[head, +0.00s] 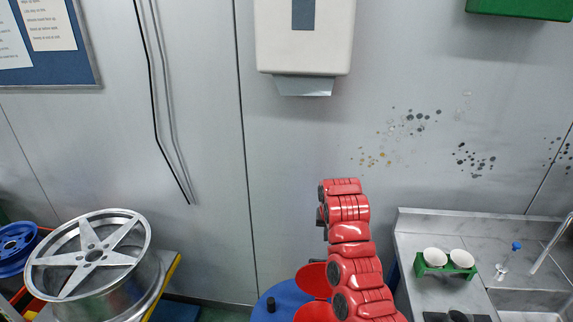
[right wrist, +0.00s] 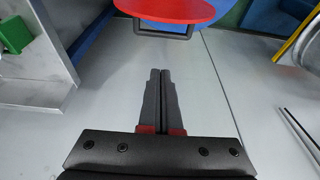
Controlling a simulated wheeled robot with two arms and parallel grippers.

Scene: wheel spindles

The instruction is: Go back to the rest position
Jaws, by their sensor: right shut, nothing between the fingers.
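My right arm rises from the bottom middle of the head view as a red, jointed column in front of the grey wall. My right gripper (right wrist: 160,72) shows clearly in the right wrist view. Its two dark fingers lie together, with nothing between them, and they touch nothing that I can see. In the head view its fingers are too small and hidden to make out. My left gripper is in neither view.
A silver five-spoke wheel (head: 95,255) lies at left on a yellow-edged stand, beside a blue wheel (head: 14,248). At right, a sink counter (head: 415,245) holds a green rack (head: 445,268) with white cups. A white dispenser (head: 303,50) hangs above my arm.

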